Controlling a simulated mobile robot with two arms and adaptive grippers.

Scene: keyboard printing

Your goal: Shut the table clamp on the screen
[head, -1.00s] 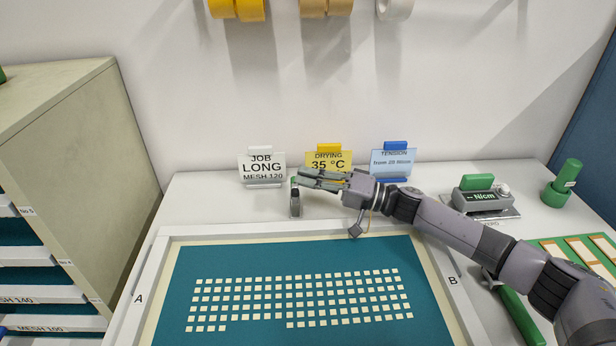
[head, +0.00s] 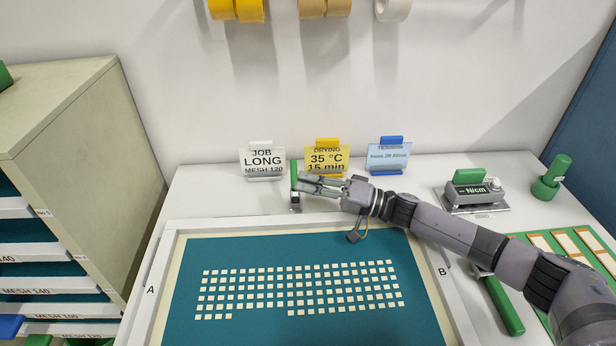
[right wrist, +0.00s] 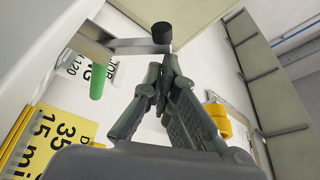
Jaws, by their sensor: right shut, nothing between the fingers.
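The table clamp stands at the far edge of the screen, with its green handle (head: 293,176) pointing up beside the gripper in the head view. In the right wrist view its green handle (right wrist: 97,80), metal arm and a black tip (right wrist: 161,33) show; the black tip is just beyond my fingers. The screen (head: 200,250) lies flat, a teal mesh in a pale frame with rows of small light squares. My right gripper (head: 303,183) is shut and empty, close to the right of the clamp. It partly hides the clamp; I cannot tell if they touch. My left gripper is not in view.
Three signs stand behind: white job (head: 262,160), yellow drying (head: 327,159) and blue tension (head: 389,156). A tension meter (head: 474,190) and a green-handled tool (head: 503,305) are at right. A drawer cabinet (head: 70,130) stands at left.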

